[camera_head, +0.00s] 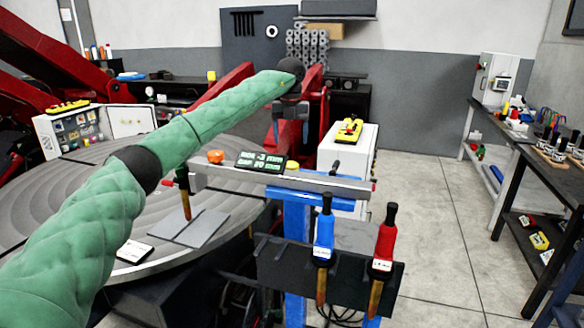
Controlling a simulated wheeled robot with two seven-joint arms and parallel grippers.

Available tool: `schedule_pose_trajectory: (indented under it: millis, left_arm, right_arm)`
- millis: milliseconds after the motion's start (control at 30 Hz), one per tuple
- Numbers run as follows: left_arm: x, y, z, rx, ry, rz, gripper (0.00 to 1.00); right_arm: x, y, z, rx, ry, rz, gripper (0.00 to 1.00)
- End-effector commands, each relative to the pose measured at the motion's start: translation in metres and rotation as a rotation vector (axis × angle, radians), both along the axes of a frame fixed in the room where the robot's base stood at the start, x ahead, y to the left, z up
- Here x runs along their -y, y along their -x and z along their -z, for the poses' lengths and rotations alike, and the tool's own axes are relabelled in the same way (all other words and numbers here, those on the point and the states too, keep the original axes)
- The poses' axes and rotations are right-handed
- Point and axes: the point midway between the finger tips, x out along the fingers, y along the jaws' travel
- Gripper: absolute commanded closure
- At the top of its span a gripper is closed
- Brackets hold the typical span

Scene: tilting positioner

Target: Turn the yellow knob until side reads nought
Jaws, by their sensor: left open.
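The yellow knob (292,164) sits on the slide bar (330,182), just right of a small dark readout (260,161). The readout has two lines of green digits; the upper seems to read -3 mm and the lower 20 mm, and the labels are too small to be sure of. An orange knob (216,157) stands left of the readout. My left gripper (291,132) points down above the yellow knob, a little apart from it, open and empty. My right gripper is not in view.
A torch (184,194) hangs from the bar's left end over grey plates (190,229) on the round table (85,190). Blue (324,232) and red (385,240) handled tools stand in a dark holder in front. A bench (545,165) is at right; the floor between is clear.

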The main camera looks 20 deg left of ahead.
Motion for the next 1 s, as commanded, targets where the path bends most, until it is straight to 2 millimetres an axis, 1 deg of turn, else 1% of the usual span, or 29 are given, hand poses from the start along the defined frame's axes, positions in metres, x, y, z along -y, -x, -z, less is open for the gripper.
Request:
schedule_pose_trajectory:
  millis: [33,167,300,367,800,1000]
  left_arm:
    - [0.0,0.0,0.009,0.0,0.0,0.0,0.29]
    - [0.0,0.0,0.013,0.001,0.0,0.0,0.29]
    - [0.0,0.0,0.016,0.0,0.0,0.0,0.29]
    - [0.0,0.0,0.02,-0.001,0.0,0.0,0.29]
    - [0.0,0.0,0.072,-0.002,0.0,0.0,0.29]
    - [0.0,0.001,0.087,-0.001,0.0,0.0,0.29]
  right_arm:
    - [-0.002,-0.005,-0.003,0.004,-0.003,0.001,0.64]
    - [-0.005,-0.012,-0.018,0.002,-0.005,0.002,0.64]
    - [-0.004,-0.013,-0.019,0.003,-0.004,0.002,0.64]
    - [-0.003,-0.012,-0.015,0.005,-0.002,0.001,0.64]
    - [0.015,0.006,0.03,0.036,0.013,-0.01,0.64]
    - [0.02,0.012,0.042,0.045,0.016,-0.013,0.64]
